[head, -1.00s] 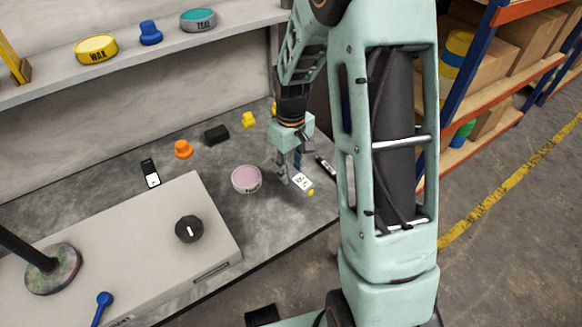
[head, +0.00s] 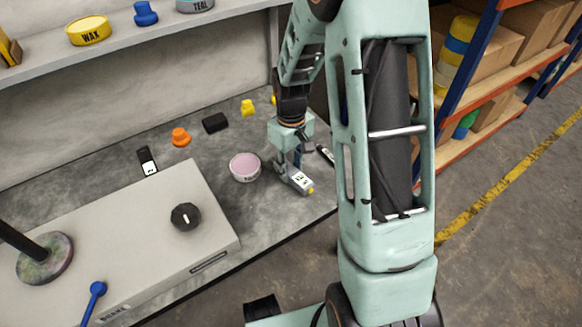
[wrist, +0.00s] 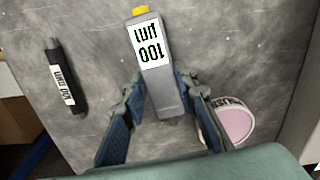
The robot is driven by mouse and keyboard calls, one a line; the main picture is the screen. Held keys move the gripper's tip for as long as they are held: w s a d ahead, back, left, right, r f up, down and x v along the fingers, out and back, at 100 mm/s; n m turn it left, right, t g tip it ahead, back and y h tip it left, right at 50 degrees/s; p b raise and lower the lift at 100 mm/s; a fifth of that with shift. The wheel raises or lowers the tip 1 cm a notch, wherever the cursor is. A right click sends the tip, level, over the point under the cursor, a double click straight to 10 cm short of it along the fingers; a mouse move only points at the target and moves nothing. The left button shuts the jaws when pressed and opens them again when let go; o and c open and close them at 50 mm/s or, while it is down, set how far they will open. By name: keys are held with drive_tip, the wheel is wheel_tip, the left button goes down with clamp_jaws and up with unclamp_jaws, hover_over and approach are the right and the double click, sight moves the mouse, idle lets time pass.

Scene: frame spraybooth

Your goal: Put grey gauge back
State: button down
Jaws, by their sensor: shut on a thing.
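The grey gauge (wrist: 162,88) is a flat grey bar with a white "100 µm" label and a yellow end. In the head view the gauge (head: 300,182) is at the front right of the grey bench top. My gripper (wrist: 160,92) is shut on it, with a blue-padded finger at either side and the yellow end pointing away from my wrist. My gripper also shows in the head view (head: 288,168). I cannot tell whether the gauge touches the bench.
A pink-filled tub (head: 244,168) stands left of my gripper. A black labelled gauge (wrist: 63,78) lies to the other side. A black labelled item (head: 147,160), an orange knob (head: 180,137), a black block (head: 215,122) and a grey box (head: 130,240) are also on the bench.

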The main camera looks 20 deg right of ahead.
drive_tip(key=shift+f+b, duration=0.4)
drive_tip(key=shift+f, duration=0.25)
drive_tip(key=c, duration=1.5)
unclamp_jaws()
drive_tip(key=shift+o, duration=0.2)
wheel_tip(320, 180, up, 12)
